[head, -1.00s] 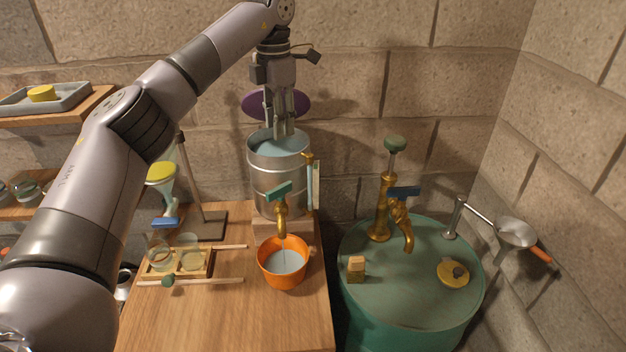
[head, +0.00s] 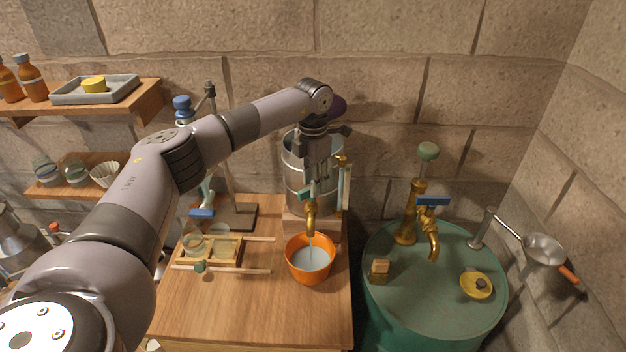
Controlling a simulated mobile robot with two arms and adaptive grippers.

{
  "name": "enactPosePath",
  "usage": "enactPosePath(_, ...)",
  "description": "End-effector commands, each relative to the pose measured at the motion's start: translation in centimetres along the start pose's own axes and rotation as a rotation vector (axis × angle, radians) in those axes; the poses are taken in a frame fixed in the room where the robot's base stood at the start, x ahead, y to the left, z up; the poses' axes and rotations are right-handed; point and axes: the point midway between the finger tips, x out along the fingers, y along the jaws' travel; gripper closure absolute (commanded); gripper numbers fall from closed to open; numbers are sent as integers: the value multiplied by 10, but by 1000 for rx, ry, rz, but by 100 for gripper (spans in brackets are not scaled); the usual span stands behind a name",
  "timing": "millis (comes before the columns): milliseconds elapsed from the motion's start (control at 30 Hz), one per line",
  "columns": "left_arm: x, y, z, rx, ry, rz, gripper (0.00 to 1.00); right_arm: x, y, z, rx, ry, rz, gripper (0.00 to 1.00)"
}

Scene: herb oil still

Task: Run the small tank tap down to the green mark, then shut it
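The small metal tank (head: 297,190) stands on a wooden block at the back of the bench. Its brass tap (head: 311,218) has a green lever (head: 304,195), and a thin stream falls from the spout. The orange bowl (head: 291,262) below holds pale water. A sight tube (head: 344,188) runs up the tank's right side; I cannot make out the green mark or the level. My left gripper (head: 317,183) hangs in front of the tank with its fingertips at the lever, partly covering it. I cannot tell whether they grip it. My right gripper is out of view.
A green drum (head: 420,318) with a brass pump (head: 409,215) stands on the right. A strainer (head: 543,249) sticks out beyond it. A glassware rack (head: 240,254) and a stand (head: 232,215) are left of the bowl. The bench front (head: 245,315) is clear.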

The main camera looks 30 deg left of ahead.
Motion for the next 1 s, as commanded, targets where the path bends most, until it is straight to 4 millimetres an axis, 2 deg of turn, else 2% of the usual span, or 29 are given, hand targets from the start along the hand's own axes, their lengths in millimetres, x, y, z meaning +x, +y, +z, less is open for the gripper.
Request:
enactPosePath(200,14,0,0,0,0,1,69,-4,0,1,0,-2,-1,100)
enactPosePath(467,15,0,0,1,-1,1,69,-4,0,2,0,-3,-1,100)
enactPosePath(900,14,0,0,1,-1,1,99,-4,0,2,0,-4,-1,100)
enactPosePath(1000,14,0,0,1,-1,1,100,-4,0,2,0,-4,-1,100)
